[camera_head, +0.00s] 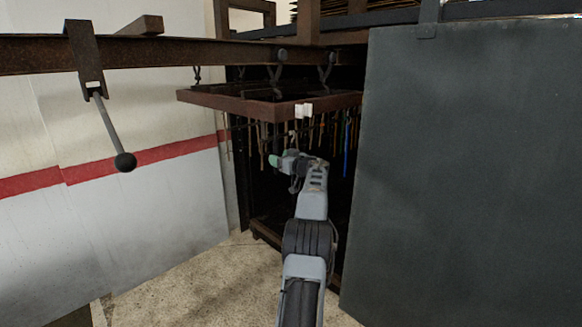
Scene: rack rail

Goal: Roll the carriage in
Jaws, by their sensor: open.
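The carriage (232,102) is a reddish-brown flat frame hung by hooks below the overhead rail (150,53). Its left part sticks out of the dark cabinet opening and its right part passes behind the grey panel. Several thin items hang under it, one of them blue. A small white piece (303,110) is on its front edge. My gripper (276,160) is open, below the carriage's front edge and in front of the hanging items. It shows small, and I cannot tell whether it touches anything.
A large grey panel (465,170) stands close on the right of my arm. A bracket on the rail at left carries a hanging lever (112,130) with a black ball knob. A white wall with a red stripe (150,158) is behind. Speckled floor (200,285) is clear at lower left.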

